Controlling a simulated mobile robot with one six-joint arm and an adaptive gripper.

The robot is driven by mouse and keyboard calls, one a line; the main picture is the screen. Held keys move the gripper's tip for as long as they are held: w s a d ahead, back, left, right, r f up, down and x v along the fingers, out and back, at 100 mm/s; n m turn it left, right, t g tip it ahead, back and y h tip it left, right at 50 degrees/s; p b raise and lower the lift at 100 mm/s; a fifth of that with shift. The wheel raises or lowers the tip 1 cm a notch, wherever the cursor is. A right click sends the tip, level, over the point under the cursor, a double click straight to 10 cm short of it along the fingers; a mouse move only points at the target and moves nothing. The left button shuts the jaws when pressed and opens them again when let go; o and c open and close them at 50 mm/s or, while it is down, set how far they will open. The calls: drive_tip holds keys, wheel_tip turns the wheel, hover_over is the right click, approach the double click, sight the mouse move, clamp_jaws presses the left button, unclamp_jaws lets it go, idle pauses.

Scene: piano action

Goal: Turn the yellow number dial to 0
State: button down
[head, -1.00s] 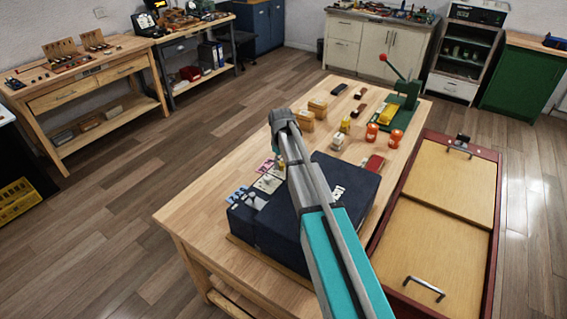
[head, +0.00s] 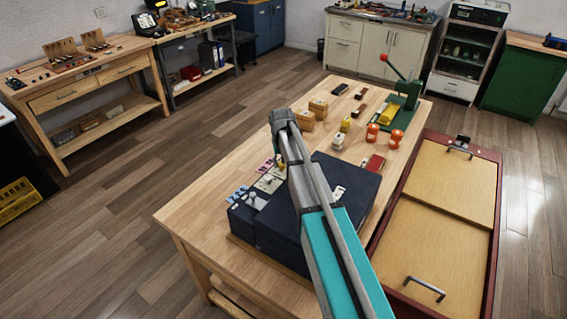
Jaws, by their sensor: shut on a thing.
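My arm reaches from the lower right over the workbench (head: 215,195). Its dark upper end is above the bench's left side. My gripper's fingers do not show; the arm seems to hide them. I cannot make out a yellow dial with numbers. A small yellow thing (head: 345,124) stands mid-bench, too small to identify. A larger yellow block (head: 387,115) lies at the green lever press (head: 405,95). A dark blue box (head: 345,205) sits under the arm, with small pale pieces (head: 268,183) at its left side.
Two orange pieces (head: 372,132) (head: 397,137) and a white piece (head: 338,141) stand mid-bench. Wooden blocks (head: 318,108) are behind. A red-framed case with tan panels (head: 445,210) is to the right. The bench's near left corner is bare.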

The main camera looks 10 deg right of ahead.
drive_tip(key=shift+w, duration=0.2)
drive_tip(key=shift+c, duration=1.3)
unclamp_jaws()
drive_tip(key=shift+s, duration=0.15)
drive_tip(key=shift+r, duration=0.15)
wheel_tip(320, 180, up, 10)
drive_tip(key=p, duration=1)
drive_tip(key=shift+f, duration=0.2)
